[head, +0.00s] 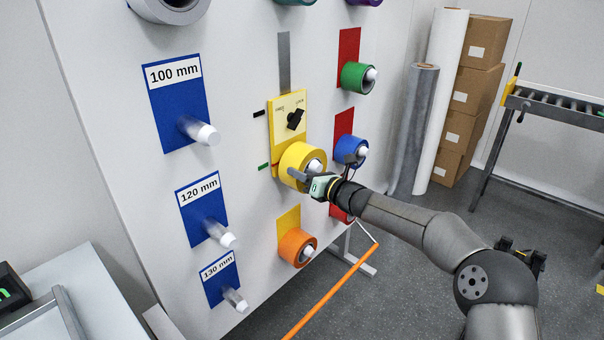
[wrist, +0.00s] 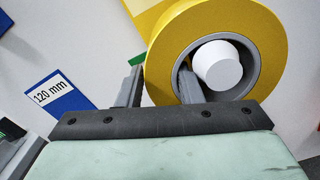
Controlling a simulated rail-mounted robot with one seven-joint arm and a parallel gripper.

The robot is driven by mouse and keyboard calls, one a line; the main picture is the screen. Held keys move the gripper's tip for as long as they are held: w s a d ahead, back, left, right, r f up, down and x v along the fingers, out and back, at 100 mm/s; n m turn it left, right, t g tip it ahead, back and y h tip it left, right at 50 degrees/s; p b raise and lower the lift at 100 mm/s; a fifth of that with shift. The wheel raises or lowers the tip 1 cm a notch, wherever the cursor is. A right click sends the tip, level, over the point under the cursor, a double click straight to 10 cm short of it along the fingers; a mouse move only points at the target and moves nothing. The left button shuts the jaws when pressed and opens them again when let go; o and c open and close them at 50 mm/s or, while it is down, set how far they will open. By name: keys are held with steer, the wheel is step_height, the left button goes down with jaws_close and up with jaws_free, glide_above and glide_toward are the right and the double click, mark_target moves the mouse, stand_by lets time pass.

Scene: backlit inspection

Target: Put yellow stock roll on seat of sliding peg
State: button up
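The yellow stock roll (head: 297,164) is around the white-tipped sliding peg (head: 314,166), on the yellow plate (head: 277,139) with a black knob (head: 295,119). In the wrist view the roll (wrist: 160,60) encircles the peg's white end (wrist: 219,66), which looks about centred in the grey core. My gripper (head: 308,180) is at the roll's front. One finger is inside the core beside the peg, the other outside the roll's left side; it appears shut on the roll's wall (wrist: 163,66). The seat behind the roll is hidden, so I cannot tell whether the roll touches it.
A grey slot (head: 284,62) runs above the yellow plate. Green (head: 356,77), blue (head: 347,148) and orange (head: 294,246) rolls are on nearby pegs. Bare pegs on blue plates, including the 120 mm one (head: 201,200), stand at left. An orange bar (head: 330,292) crosses below.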

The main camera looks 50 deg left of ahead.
steer(key=shift+o, duration=1.4)
steer(key=shift+w+d+r, duration=0.1)
steer(key=shift+d+r, duration=0.05)
steer(key=shift+r, duration=0.15)
steer(key=shift+w, duration=0.1)
steer(key=d, duration=1.7)
steer(key=shift+w+f, duration=0.2)
steer(key=shift+f, duration=0.05)
